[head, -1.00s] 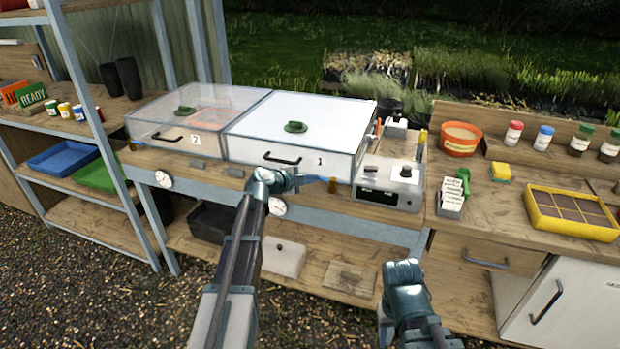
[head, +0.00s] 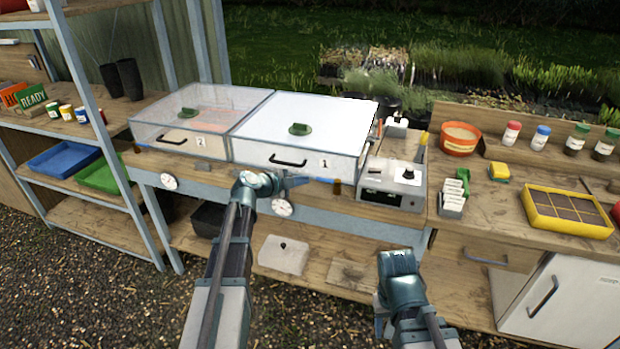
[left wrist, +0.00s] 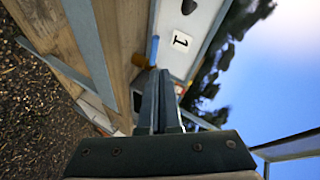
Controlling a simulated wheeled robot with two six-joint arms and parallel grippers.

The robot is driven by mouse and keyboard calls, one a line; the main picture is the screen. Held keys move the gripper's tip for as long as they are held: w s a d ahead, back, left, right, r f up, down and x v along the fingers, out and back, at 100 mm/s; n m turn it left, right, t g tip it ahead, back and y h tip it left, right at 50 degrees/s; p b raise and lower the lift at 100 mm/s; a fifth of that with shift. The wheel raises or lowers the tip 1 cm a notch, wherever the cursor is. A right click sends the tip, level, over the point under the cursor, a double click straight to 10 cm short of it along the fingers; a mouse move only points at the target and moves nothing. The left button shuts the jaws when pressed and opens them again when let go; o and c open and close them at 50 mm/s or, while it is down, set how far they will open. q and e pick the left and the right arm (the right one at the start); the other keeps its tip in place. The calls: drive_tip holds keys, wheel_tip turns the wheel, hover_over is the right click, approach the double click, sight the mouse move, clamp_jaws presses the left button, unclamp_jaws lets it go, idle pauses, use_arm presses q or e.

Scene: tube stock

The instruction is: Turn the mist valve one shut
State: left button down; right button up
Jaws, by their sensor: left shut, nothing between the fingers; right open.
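The mist valve by cover 1 shows a small blue lever (head: 324,180) at the bench's front edge, below the white cover marked 1 (head: 340,166). The lever also shows in the left wrist view (left wrist: 154,48), beyond my fingertips. It appears to lie along the bench edge. My left gripper (head: 300,182) is shut and empty, its fingers pointing right toward the lever. A small gap seems to separate them, though contact is hard to judge. My right gripper (head: 398,262) is open and empty, low in front of the bench.
A clear cover marked 2 (head: 195,120) stands left of cover 1. Round dials (head: 169,181) hang on the bench front, one just below my left gripper (head: 282,207). A grey control box (head: 393,185) stands right of the lever. The air before the bench is free.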

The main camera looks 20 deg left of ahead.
use_arm(q)
drive_tip(key=shift+s+a+r+p, duration=0.35)
drive_tip(key=shift+s+a, duration=0.15)
drive_tip(key=shift+a, duration=0.15)
drive_tip(key=shift+s+a+r+p, duration=0.2)
drive_tip(key=shift+s+a+r, duration=0.15)
drive_tip(key=shift+s+a, duration=0.3)
drive_tip(key=shift+s+a+r+p, duration=0.3)
drive_tip(key=shift+s+a+r, duration=0.1)
drive_tip(key=shift+a, duration=0.3)
drive_tip(key=s+d+f+n+g+p, duration=0.1)
drive_tip(key=s+d+f+n+g, duration=0.2)
drive_tip(key=s+d, duration=0.45)
drive_tip(key=s+d+f+n+g+p, duration=0.1)
drive_tip(key=s+d+f+g, duration=0.3)
drive_tip(key=d, duration=0.7)
drive_tip(key=s+d+f+n+g+y, duration=0.1)
drive_tip(key=s+n+y, duration=0.1)
drive_tip(key=s, duration=0.4)
drive_tip(key=s+d+n+g+y+p, duration=0.1)
drive_tip(key=s+d+n+g+y, duration=0.1)
drive_tip(key=s+n, duration=0.3)
drive_tip(key=s+d+f+n+g+y, duration=0.1)
drive_tip(key=s+n+g+y, duration=0.1)
drive_tip(key=s, duration=0.5)
drive_tip(key=shift+s+d+f+n+y+p, duration=0.3)
drive_tip(key=shift+d+n+y+p, duration=0.1)
drive_tip(key=shift+n+y, duration=0.3)
